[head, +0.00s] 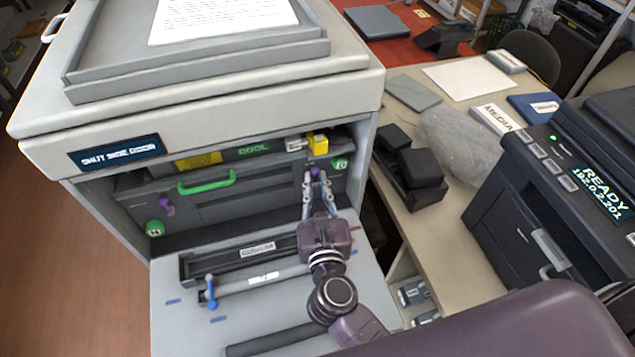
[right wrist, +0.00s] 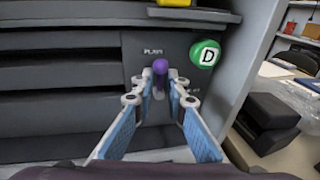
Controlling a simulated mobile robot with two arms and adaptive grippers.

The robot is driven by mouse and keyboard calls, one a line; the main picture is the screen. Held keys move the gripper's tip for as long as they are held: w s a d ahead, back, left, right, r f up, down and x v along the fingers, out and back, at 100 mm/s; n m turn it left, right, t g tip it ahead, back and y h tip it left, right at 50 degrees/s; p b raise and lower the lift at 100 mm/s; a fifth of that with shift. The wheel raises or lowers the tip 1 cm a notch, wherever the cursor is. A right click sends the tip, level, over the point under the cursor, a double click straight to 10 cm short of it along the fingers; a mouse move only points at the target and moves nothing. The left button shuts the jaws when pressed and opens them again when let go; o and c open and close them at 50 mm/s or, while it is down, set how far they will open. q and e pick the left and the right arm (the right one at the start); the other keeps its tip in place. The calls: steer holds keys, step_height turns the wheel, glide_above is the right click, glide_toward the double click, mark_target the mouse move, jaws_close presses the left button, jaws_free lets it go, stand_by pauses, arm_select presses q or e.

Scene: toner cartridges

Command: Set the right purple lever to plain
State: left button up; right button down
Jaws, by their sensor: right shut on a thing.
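The right purple lever (head: 316,173) is on the dark panel inside the open printer, near the green knob on its right. In the right wrist view the lever's round purple tip (right wrist: 160,67) stands up just below a label that seems to read PLAIN. A second label, lower right, is mostly hidden by a finger. My right gripper (head: 318,196) is shut on the lever, with its fingers (right wrist: 160,100) on either side of the stem below the tip. A left purple lever (head: 167,205) stands on the panel's left side. My left gripper is not in view.
The open side door (head: 190,330) lies flat under my right arm, carrying a dark tray and a blue-handled bar (head: 211,290). A green handle (head: 207,182) and yellow latch (head: 318,144) are near the lever. A table with a black printer (head: 540,200) stands to the right.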

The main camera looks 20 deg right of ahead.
steer(key=shift+r, duration=0.1)
stand_by(0.3)
steer(key=c, duration=2.3)
jaws_free()
steer(key=shift+o, duration=0.3)
steer(key=shift+s, duration=0.1)
steer(key=s+a+r, duration=0.1)
steer(key=s+a, duration=0.1)
steer(key=s, duration=0.9)
steer(key=shift+s, duration=0.3)
